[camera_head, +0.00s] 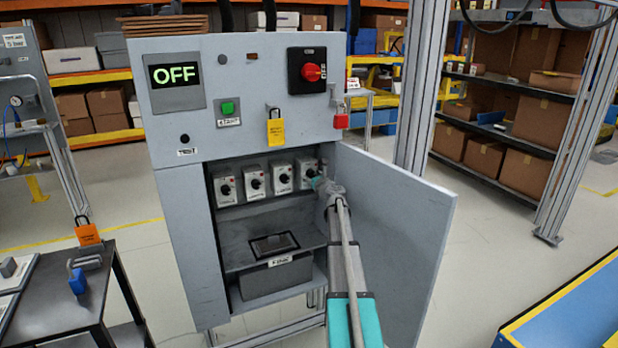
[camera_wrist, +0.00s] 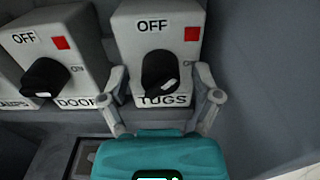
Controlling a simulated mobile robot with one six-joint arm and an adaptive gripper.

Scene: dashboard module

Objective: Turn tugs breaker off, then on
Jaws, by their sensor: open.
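The TUGS breaker (camera_wrist: 150,22) is a light grey box with a black rotary knob (camera_wrist: 160,70), a red square, an OFF label at upper left and a partly hidden label at right. Its knob stands roughly upright in the wrist view; I cannot tell its setting for sure. My gripper (camera_wrist: 162,82) is open, with one finger on each side of the knob; contact is unclear. In the head view, my gripper (camera_head: 322,186) reaches into the cabinet at the rightmost breaker (camera_head: 306,174), covering part of it.
The DOORS breaker (camera_wrist: 62,22) stands close on the left in the wrist view. The open cabinet door (camera_head: 400,230) is just right of my arm. The cabinet (camera_head: 225,150) has a display (camera_head: 175,75) reading OFF and a red rotary switch (camera_head: 311,72). A shelf lies below the breakers.

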